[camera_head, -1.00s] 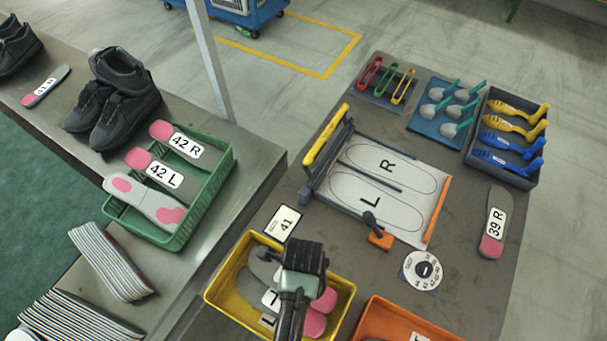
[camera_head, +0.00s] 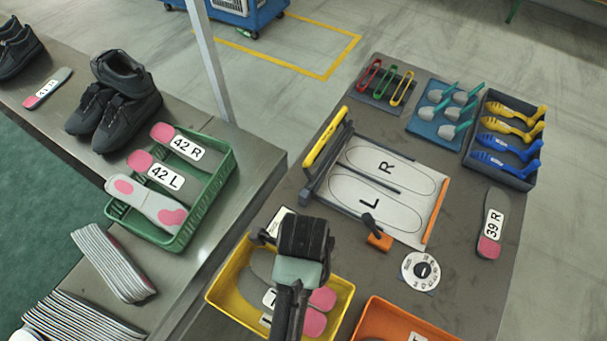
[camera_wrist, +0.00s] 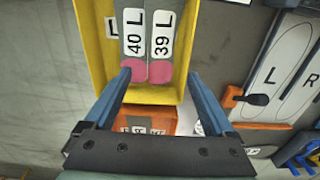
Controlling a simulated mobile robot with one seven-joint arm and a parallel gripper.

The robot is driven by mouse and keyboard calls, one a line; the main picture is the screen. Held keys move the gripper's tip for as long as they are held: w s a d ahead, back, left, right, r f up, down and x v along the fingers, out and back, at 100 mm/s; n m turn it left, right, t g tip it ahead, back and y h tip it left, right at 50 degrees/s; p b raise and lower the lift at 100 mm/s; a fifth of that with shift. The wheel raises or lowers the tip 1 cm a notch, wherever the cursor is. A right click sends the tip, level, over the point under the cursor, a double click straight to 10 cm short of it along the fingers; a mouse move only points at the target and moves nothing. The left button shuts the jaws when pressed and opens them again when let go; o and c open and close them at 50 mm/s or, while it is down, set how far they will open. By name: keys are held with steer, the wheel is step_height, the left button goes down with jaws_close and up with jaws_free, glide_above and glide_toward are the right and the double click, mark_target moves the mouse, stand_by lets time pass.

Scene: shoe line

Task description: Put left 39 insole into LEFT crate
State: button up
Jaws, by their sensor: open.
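The 39 L insole (camera_wrist: 161,45) lies in the yellow crate (camera_wrist: 88,50), beside the 40 L insole (camera_wrist: 134,45). Both have pink heels towards the near wall in the wrist view. My gripper (camera_wrist: 158,78) is open and empty above the crate, its two blue fingers apart on either side of the pink heels. In the head view my gripper (camera_head: 302,240) stands over the yellow crate (camera_head: 228,307) and hides part of its contents. Grey and pink insoles show in that crate beside my arm. No LEFT marking is readable on the crate.
The orange crate (camera_head: 374,312) stands right of the yellow one. The L/R board (camera_head: 385,215) with an orange-based lever (camera_head: 378,240) is behind. The 39 R insole (camera_head: 494,222) lies at the right. A green crate (camera_head: 205,207) holds 42 insoles on the left bench.

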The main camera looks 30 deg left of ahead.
steer(key=w+r+n+t+y, duration=0.2)
steer(key=w+r+n+t, duration=0.45)
steer(key=w+r, duration=1.05)
steer(key=w+d+r+n+t, duration=0.1)
steer(key=w+r+t, duration=0.25)
steer(key=r, duration=0.55)
steer(key=w+d+r+n+t, duration=0.15)
steer(key=r+t, duration=0.25)
steer(key=r, duration=0.4)
step_height(320, 180, up, 16)
steer(key=s+d+n+t, duration=0.1)
steer(key=d+n+t, duration=0.25)
steer(key=t, duration=0.25)
steer(key=s+d+r+n+t+h, duration=0.1)
steer(key=s+r+n+t, duration=0.2)
steer(key=r, duration=0.6)
steer(key=s+d+r+n+t+h, duration=0.1)
steer(key=s+d+r+n+t, duration=0.1)
steer(key=s+r, duration=0.6)
steer(key=shift+s+d+r+n+t, duration=0.3)
steer(key=shift+r+n+t, duration=0.25)
steer(key=shift+t, duration=0.65)
